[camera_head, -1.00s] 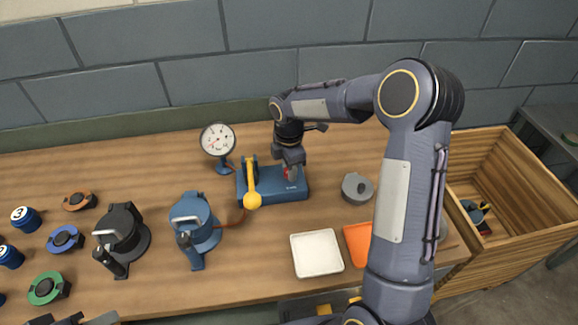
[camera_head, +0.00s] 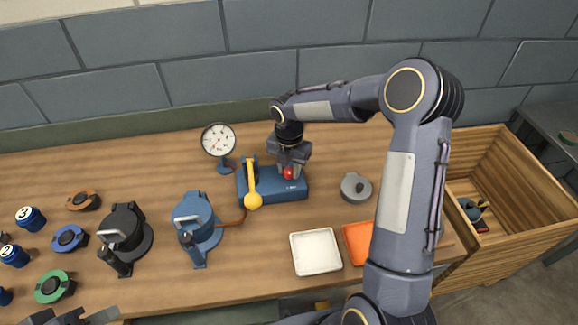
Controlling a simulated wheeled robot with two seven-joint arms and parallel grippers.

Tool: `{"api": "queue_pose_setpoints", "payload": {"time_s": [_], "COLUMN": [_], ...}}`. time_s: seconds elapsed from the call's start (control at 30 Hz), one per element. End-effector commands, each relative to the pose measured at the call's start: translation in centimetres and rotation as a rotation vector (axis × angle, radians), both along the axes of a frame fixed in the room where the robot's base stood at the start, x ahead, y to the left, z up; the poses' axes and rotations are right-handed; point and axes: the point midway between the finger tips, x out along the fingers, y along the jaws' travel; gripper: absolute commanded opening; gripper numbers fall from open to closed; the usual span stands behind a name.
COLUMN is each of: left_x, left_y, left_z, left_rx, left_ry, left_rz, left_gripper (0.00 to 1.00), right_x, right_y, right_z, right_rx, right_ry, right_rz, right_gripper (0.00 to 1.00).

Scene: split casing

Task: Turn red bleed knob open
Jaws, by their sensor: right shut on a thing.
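The red bleed knob (camera_head: 288,174) sits on the right part of the blue pump base (camera_head: 270,192), which lies on the workbench. My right gripper (camera_head: 287,165) comes down from above and is shut on the red knob; its fingers hide part of it. A yellow lever (camera_head: 252,185) with a ball end stands on the left part of the base. A white-faced pressure gauge (camera_head: 218,140) stands behind it to the left. My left gripper (camera_head: 75,317) shows only partly at the bottom left edge, and its jaws cannot be judged.
A blue clamp casing (camera_head: 195,220) is joined to the base by a hose. A black casing (camera_head: 123,236) stands left of it. A white tray (camera_head: 316,252), an orange tray (camera_head: 358,242) and a grey lidded pot (camera_head: 356,187) lie to the right. A wooden crate (camera_head: 520,225) is at far right.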

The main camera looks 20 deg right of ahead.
Motion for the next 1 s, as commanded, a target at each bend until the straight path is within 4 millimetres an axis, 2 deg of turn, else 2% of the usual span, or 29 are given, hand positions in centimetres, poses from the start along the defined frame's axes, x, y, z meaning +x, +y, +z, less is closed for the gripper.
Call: {"api": "queue_pose_setpoints", "payload": {"time_s": [0.6,0.63,0.77,1.0], "left_x": [0.0,0.0,0.0,0.0], "left_y": [0.0,0.0,0.0,0.01], "left_z": [0.12,0.12,0.12,0.12], "left_rx": [0.0,0.0,0.0,0.0], "left_ry": [0.0,0.0,0.0,0.0], "left_rz": [0.0,0.0,0.0,0.0], "left_gripper": [0.36,0.36,0.36,0.36], "right_x": [0.08,0.08,0.06,0.03], "right_y": [-0.05,-0.05,-0.04,-0.02], "right_z": [0.08,0.08,0.06,0.03], "right_rx": [-0.001,0.0,0.0,0.0], "right_ry": [-0.003,-0.003,-0.003,-0.001], "right_rz": [0.037,0.037,0.037,0.037], "right_gripper": [0.08,0.34,0.51,0.52]}}
